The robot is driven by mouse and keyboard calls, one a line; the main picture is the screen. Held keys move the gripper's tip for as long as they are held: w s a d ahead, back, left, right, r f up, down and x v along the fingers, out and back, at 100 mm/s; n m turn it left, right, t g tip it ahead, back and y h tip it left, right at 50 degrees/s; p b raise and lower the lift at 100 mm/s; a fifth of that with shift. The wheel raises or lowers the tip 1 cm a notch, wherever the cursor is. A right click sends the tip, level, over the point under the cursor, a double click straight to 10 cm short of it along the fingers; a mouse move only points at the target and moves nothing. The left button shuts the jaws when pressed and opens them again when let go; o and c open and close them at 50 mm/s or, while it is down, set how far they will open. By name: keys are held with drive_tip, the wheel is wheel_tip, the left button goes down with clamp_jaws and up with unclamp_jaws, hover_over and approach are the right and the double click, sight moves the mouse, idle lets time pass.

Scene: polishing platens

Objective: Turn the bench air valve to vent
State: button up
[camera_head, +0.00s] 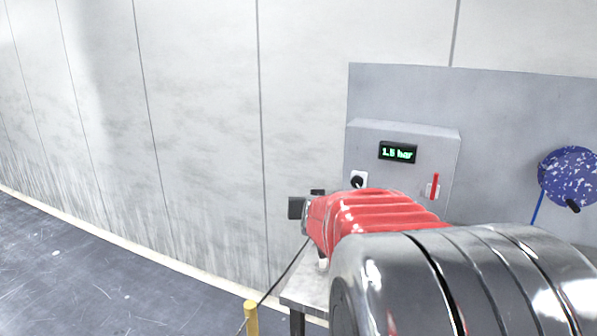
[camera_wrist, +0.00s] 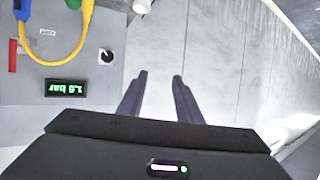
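A grey air panel box (camera_head: 362,135) on the wall plate has a lit green display (camera_head: 398,152) that seems to read 1.5 bar. A black round knob (camera_head: 357,182) on a white plate sits below it on the left, partly behind my arm. A red lever (camera_head: 435,186) stands upright on the right. The wrist view, upside down, also shows the knob (camera_wrist: 106,56), the lever (camera_wrist: 12,55) and the display (camera_wrist: 67,87). I cannot read any vent marking. My gripper (camera_wrist: 160,75) is open and empty, its fingers apart, to the side of the panel and touching nothing.
A bench (camera_head: 305,288) stands below the panel. A yellow cable (camera_wrist: 68,58) loops beside blue and green parts. A blue speckled disc (camera_head: 567,170) is on the right. A yellow post (camera_head: 251,318) stands at front. The wall left of the panel is clear.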

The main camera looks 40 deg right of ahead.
drive_tip(key=s+d+m+g+h, duration=0.1)
drive_tip(key=s+d+m+h, duration=0.15)
drive_tip(key=d, duration=0.65)
drive_tip(key=s+d+m+g+h, duration=0.1)
drive_tip(key=s+d+h, duration=0.2)
drive_tip(key=d, duration=0.7)
drive_tip(key=m+g+h, duration=0.3)
drive_tip(key=g+h, duration=0.1)
approach(434, 182)
drive_tip(key=s+v, duration=0.1)
drive_tip(key=v, duration=0.2)
drive_tip(key=shift+w+r, duration=0.15)
drive_tip(key=shift+w, duration=0.1)
drive_tip(key=shift+d, duration=0.1)
drive_tip(key=shift+x, duration=6.9)
drive_tip(key=shift+w, duration=0.1)
clamp_jaws()
